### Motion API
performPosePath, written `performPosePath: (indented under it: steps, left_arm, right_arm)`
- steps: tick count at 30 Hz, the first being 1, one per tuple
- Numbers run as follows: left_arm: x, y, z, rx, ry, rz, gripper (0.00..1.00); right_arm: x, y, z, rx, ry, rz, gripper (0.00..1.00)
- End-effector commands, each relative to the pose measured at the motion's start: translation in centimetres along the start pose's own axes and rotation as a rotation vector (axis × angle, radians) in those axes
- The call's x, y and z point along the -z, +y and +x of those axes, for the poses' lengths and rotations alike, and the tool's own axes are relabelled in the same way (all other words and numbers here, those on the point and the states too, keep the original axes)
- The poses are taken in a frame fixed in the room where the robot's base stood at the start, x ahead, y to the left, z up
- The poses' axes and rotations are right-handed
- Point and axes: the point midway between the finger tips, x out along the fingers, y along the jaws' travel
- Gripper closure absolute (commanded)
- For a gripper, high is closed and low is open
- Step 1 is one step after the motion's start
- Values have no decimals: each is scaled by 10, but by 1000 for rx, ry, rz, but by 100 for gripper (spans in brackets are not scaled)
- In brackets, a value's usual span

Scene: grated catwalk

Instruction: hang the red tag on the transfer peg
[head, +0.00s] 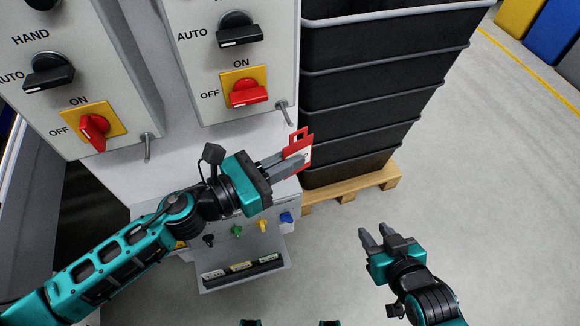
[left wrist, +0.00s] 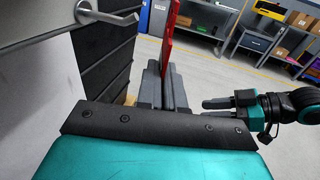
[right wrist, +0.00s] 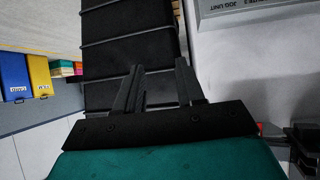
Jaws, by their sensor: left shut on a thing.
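The red tag (head: 298,150), with a white face and a slot at its top, is gripped by my left gripper (head: 287,164). It stands upright between the fingers in the left wrist view (left wrist: 168,38). A metal peg (head: 283,111) sticks out of the right control box's lower corner, just up and left of the tag; it shows close by in the left wrist view (left wrist: 108,17). Another peg (head: 147,145) is on the left box. No readable label tells which is the transfer peg. The tag is apart from both. My right gripper (head: 375,236) is open and empty over the floor.
Stacked black bins (head: 355,105) on a wooden pallet (head: 350,188) stand right of the boxes. Red and black rotary switches protrude above the pegs. A lower panel with coloured knobs (head: 262,226) and a black-slotted ledge (head: 243,270) lies below. The floor at right is clear.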

Motion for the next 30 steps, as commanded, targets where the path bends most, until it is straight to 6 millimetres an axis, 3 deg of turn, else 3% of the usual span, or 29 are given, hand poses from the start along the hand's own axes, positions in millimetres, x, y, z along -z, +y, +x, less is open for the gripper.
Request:
performPosePath:
  steps: [25, 30]
  left_arm:
    - [3, 50, 13, -2, -1, 1, 100]
    - [9, 57, 16, -2, -2, 1, 100]
  right_arm:
    - [3, -5, 5, 12, 15, 4, 62]
    - [-4, -7, 10, 17, 8, 7, 62]
